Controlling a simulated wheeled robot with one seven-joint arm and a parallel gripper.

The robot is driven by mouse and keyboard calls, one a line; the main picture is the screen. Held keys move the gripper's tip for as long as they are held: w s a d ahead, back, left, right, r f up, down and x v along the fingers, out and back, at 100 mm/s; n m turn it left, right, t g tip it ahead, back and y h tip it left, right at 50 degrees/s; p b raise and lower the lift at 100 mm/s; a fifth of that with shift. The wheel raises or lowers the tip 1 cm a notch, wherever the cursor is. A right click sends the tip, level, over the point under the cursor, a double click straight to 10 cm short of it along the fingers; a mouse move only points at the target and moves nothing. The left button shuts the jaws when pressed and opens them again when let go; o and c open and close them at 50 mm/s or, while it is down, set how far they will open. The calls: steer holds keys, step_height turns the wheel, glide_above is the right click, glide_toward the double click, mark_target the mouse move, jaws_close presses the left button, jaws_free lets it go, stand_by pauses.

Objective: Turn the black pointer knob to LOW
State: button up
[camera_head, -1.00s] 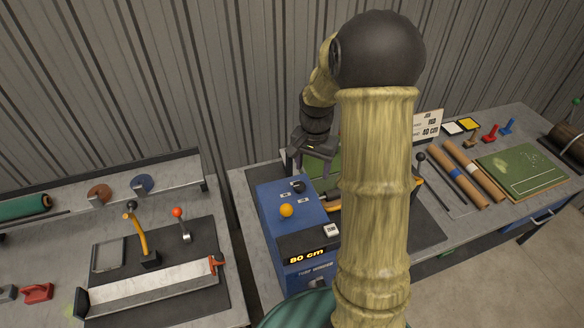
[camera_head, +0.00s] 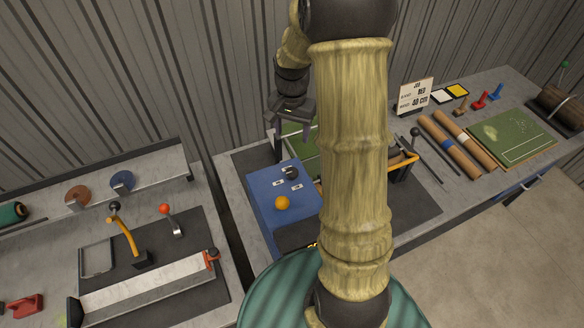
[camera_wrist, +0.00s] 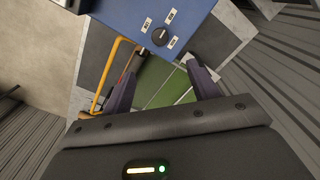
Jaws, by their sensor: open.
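The black pointer knob (camera_head: 291,172) sits on top of the blue machine box (camera_head: 262,196). In the wrist view the knob (camera_wrist: 160,37) is near the top centre, with three small white labels around it; their print and the pointer's direction are too small to tell. My gripper (camera_head: 291,142) is open and empty, above and behind the knob in the head view. In the wrist view my gripper's fingers (camera_wrist: 161,73) are spread apart below the knob in the picture and do not touch it.
An orange ball knob (camera_head: 282,203) stands on the same box, near the black knob. A job card (camera_head: 415,95) and brown rolls (camera_head: 450,146) are on the bench to the right.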

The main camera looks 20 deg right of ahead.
mark_target(292, 172)
step_height(292, 172, down, 17)
steer(key=b, duration=1.2)
steer(key=shift+f, duration=0.2)
steer(key=c, duration=1)
